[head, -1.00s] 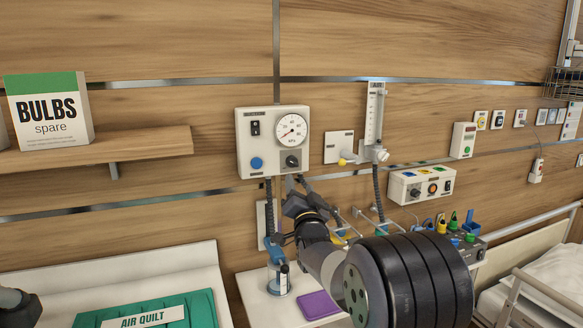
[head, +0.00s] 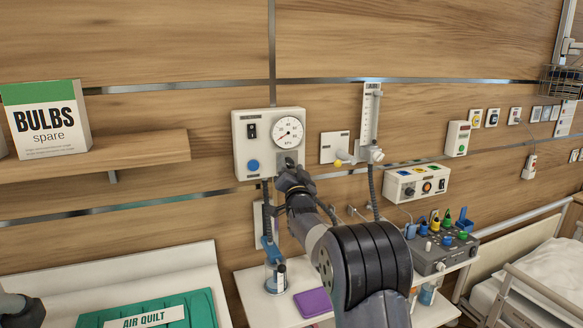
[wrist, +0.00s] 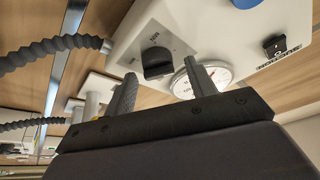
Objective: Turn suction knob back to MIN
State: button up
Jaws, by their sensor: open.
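The suction unit is a cream box (head: 245,118) on the wooden wall, with a round white gauge (head: 288,132), a black switch and a blue button. Its suction knob (wrist: 157,62) is black and round in the wrist view. In the head view my gripper mostly hides it. My gripper (head: 289,170) is just at the lower right of the box. In the wrist view my gripper (wrist: 163,82) is open, its two fingers apart and empty, with the knob beyond the gap between them. I cannot tell whether a finger touches the knob.
A clear flowmeter (head: 370,120) stands on the wall right of the unit. A grey ribbed hose (wrist: 45,50) passes near my gripper. A jar (head: 275,275) and a purple pad (head: 313,303) are on the white shelf below.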

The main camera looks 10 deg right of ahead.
jog(key=shift+c, duration=0.5)
jog(key=c, duration=0.9)
jog(key=shift+o, duration=0.2)
jog(key=shift+f+n+b, duration=0.15)
jog(key=shift+n+b, duration=0.15)
jog(key=shift+b, duration=0.1)
